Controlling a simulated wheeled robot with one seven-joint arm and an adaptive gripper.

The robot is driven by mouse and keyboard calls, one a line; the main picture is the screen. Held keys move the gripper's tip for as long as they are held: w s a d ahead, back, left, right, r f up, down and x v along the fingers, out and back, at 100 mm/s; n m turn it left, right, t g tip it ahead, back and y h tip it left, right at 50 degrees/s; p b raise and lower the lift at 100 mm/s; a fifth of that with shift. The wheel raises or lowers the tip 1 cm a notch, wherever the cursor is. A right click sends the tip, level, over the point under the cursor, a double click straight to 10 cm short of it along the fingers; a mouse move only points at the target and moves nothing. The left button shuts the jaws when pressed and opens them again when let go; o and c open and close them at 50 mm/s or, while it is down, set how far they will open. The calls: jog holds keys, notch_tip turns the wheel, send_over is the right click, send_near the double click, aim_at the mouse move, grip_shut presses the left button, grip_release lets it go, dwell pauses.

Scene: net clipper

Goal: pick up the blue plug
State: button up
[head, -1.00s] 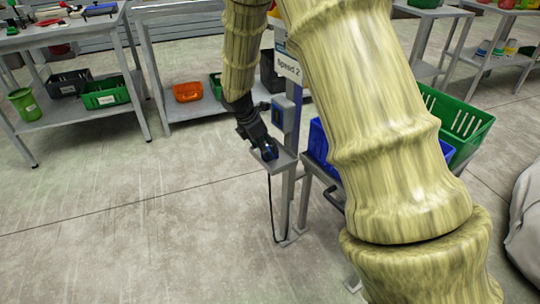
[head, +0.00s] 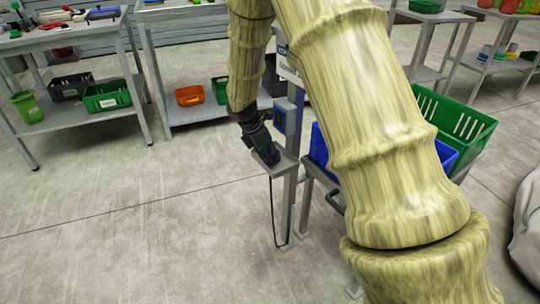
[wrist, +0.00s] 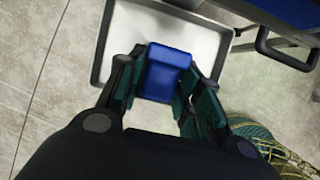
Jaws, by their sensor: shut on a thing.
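The blue plug (wrist: 168,72) shows in the wrist view between the two fingers of my gripper (wrist: 160,88). The fingers are shut on its sides. Beneath it lies a small light-grey tray (wrist: 118,40) with a raised rim. I cannot tell whether the plug touches the tray. In the head view my gripper (head: 268,157) points down at the small tray (head: 285,166) on a grey post. There the plug is mostly hidden by the gripper.
A black cable (head: 271,210) hangs along the post (head: 289,205). A blue crate (head: 318,146) and a green crate (head: 470,122) stand to the right, partly behind my arm. A workbench (head: 75,112) with bins stands at the left. Open floor lies in front.

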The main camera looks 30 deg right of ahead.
jog(key=shift+r, duration=0.45)
notch_tip(320, 180, up, 3)
jog(key=shift+r+p, duration=0.1)
jog(key=shift+p, duration=0.8)
jog(key=s+a+p, duration=0.1)
jog(key=s+a, duration=0.1)
jog(key=s, duration=0.5)
jog(key=s+a+p, duration=0.1)
jog(key=s+a, duration=0.2)
jog(key=s, duration=0.5)
jog(key=shift+a+r, duration=0.3)
jog(key=shift+r, duration=0.15)
jog(key=shift+w, duration=0.1)
jog(key=w+a+m+g+y, duration=0.2)
jog(key=w+a+m, duration=0.2)
jog(key=a+m, duration=0.5)
jog(key=w+a+m+g+y, duration=0.2)
jog(key=w+a+m, duration=0.2)
jog(key=a+m, duration=0.4)
jog(key=a+f, duration=0.1)
jog(key=a, duration=0.2)
jog(key=shift+m+g, duration=0.3)
jog(key=shift+m, duration=0.1)
